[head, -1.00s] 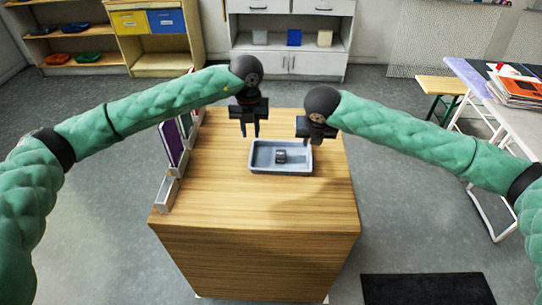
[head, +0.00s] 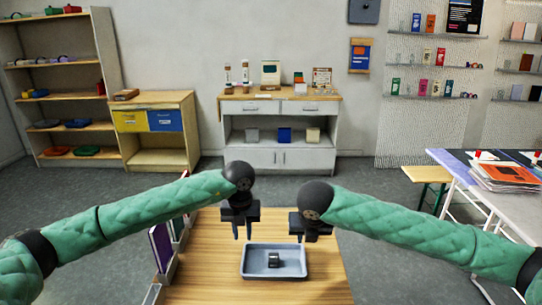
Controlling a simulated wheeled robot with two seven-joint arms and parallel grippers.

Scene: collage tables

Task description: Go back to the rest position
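My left gripper (head: 242,231) hangs over the wooden table, to the upper left of the grey-blue tray in the picture. Its two fingers point down, apart, with nothing between them. My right gripper (head: 309,238) hangs near the tray's upper right corner. Its fingers are small and partly hidden by its dark body, so its opening is unclear; I see no object in it. The tray (head: 246,267) sits on the table and holds a small dark block (head: 273,259).
The wooden table (head: 205,272) has upright books (head: 161,246) in a holder along its left edge. A white table (head: 510,207) with papers stands at right, beside a small bench (head: 427,174). A cabinet (head: 281,158) and shelves line the back wall.

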